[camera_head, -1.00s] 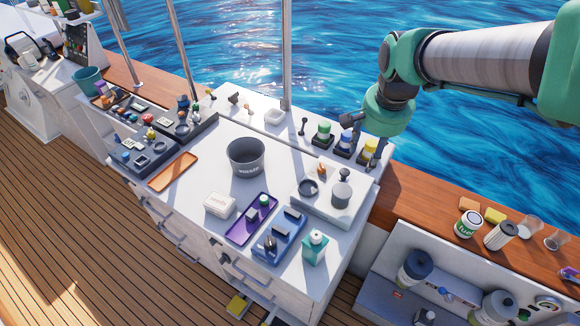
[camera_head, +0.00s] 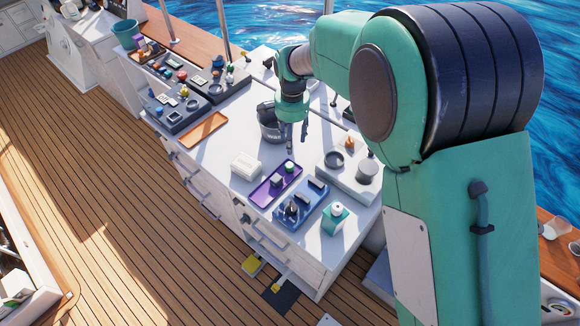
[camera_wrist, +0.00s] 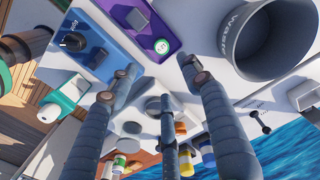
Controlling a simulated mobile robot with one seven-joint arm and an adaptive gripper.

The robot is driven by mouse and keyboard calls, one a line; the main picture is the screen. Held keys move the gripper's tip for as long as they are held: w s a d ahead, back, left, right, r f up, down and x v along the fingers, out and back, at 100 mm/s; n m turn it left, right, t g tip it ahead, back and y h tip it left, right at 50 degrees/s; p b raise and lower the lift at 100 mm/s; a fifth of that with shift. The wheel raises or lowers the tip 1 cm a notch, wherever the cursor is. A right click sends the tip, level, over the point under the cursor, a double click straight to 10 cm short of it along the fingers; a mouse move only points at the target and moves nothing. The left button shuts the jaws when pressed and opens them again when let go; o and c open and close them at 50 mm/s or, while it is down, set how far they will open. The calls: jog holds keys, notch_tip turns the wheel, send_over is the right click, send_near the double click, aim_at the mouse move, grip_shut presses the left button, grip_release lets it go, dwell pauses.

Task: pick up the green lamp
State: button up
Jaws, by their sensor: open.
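The green lamp does not show in the head view; my arm covers the back row of the counter where it stood. In the wrist view, small coloured lamp-like shapes (camera_wrist: 205,147) show between and behind my fingers, partly hidden, and I cannot tell surely which is green. My gripper (camera_head: 298,138) is open and empty, with its fingers pointing down above the white counter (camera_head: 228,133), just right of the grey bucket (camera_head: 270,128). In the wrist view the spread fingers of the gripper (camera_wrist: 160,85) have nothing between them.
An orange tray (camera_head: 204,131) lies left. The counter between bucket and white box is clear.

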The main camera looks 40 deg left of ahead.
jog(key=shift+s+a+f, duration=0.2)
jog(key=shift+a+f, duration=0.05)
jog(key=shift+a, duration=0.05)
jog(key=shift+f, duration=0.1)
send_over(290, 165)
jog(key=shift+f+b, duration=0.4)
jog(key=shift+f, duration=3.8)
jog(key=shift+s, duration=0.1)
jog(key=shift+f+b, duration=0.4)
jog(key=shift+f, duration=2.25)
jog(key=shift+c, duration=0.5)
jog(key=c, duration=1.1)
